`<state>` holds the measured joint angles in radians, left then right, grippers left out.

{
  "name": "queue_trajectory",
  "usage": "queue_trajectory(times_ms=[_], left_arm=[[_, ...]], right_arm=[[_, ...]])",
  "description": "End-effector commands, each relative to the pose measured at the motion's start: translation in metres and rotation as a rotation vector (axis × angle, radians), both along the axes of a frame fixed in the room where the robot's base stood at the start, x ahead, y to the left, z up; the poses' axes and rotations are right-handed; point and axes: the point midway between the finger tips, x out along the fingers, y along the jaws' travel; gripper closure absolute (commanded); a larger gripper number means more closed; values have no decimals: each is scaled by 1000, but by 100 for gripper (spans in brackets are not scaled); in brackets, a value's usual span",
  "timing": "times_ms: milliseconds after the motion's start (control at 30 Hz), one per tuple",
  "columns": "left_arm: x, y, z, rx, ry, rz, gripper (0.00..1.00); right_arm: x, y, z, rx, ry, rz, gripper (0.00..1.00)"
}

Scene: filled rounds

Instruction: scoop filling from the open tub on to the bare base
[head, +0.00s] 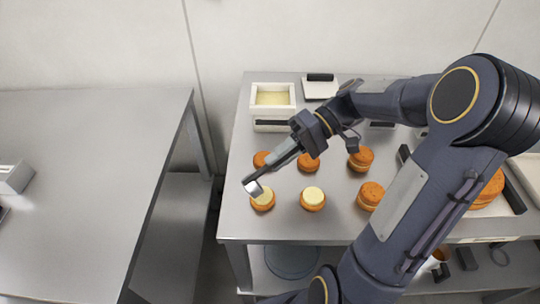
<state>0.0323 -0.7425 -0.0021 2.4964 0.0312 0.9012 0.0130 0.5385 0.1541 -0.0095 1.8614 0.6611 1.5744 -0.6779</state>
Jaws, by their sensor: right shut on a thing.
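The open tub (290,110) is white, square and holds pale yellow filling (271,99). It stands at the back left of the right-hand table. My right gripper (286,151) is shut on a scoop (253,187), whose dark handle slopes down to the left. The scoop's pale end hangs over the front-left round (263,205), which has pale filling on top. The front-middle round (313,204) also carries pale filling. My left gripper is out of view.
Orange rounds stand at the back middle (308,163), back right (360,159) and front right (370,196); the last two look stacked. A tray (514,199) with more rounds lies at the right. A white item (318,90) lies behind. The left table (90,190) is mostly clear.

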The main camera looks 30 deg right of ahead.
Motion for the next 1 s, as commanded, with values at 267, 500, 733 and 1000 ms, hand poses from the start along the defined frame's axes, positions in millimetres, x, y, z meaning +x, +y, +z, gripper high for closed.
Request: queue_trajectory(times_ms=[267,500,733,1000], left_arm=[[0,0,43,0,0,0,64],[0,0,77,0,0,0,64],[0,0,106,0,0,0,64],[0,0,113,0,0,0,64]], right_arm=[[0,31,27,-339,-2,11,100],[1,58,34,-637,8,15,100],[2,81,44,-898,9,16,100],[3,95,50,-1098,23,12,100]])
